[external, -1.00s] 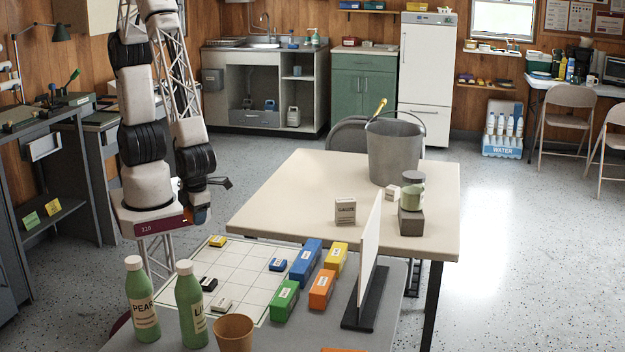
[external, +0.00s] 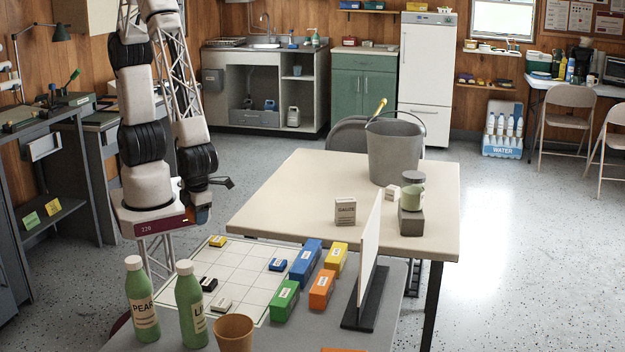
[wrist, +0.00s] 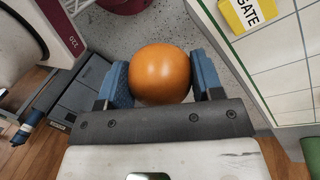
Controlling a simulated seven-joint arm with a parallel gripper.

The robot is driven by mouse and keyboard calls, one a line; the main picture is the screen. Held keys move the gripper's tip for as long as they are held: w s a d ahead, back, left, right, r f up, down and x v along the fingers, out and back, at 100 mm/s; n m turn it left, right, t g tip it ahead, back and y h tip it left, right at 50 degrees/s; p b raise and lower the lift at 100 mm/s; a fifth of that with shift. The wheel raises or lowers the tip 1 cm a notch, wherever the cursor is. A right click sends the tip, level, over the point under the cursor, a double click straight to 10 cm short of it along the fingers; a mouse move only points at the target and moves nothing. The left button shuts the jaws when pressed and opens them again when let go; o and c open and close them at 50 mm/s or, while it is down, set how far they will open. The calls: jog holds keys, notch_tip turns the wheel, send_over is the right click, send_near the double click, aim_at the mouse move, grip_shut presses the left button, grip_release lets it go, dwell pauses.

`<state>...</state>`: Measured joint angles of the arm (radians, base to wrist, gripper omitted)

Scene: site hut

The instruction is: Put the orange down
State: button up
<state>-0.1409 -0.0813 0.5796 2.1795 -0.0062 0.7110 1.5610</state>
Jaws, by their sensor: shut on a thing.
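The orange (wrist: 160,72) is a round orange fruit in the wrist view, between the two blue finger pads of my gripper (wrist: 161,82). The pads press on its left and right sides. My gripper holds it off to the left of the gridded board (wrist: 285,60), with speckled floor showing behind the fruit. In the external view my gripper (external: 201,213) is low at the left, largely hidden by my own arm, with only a bit of orange and blue showing there.
The board (external: 231,266) on the near grey table carries small blocks; coloured boxes, such as a blue box (external: 306,262), stand to its right. Two green bottles (external: 190,305) and a brown cup (external: 233,333) stand in front. An upright white panel (external: 370,250) is further right. A bucket (external: 394,150) stands on the cream table.

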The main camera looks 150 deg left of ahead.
jog(key=a, duration=0.7)
jog(key=w+a, duration=0.1)
jog(key=a, duration=0.6)
jog(key=w+a, duration=0.1)
jog(key=a, duration=0.5)
jog(key=shift+w+a+r, duration=0.1)
jog(key=shift+a, duration=0.3)
jog(key=a, duration=0.3)
jog(key=s+a, duration=0.1)
jog(key=a, duration=0.3)
jog(key=s+a, duration=0.1)
jog(key=a, duration=0.2)
jog(key=shift+s+a, duration=0.15)
jog(key=shift+a, duration=0.25)
jog(key=s+a, duration=0.1)
jog(key=a, duration=0.2)
jog(key=s+a, duration=0.2)
jog(key=a, duration=0.2)
jog(key=s+a, duration=0.2)
jog(key=a, duration=0.2)
jog(key=w+a, duration=0.3)
jog(key=a, duration=0.1)
jog(key=w+a+f, duration=0.1)
jog(key=w+a, duration=0.6)
jog(key=a, duration=0.1)
jog(key=shift+w+f, duration=0.2)
jog(key=shift+f, duration=1.75)
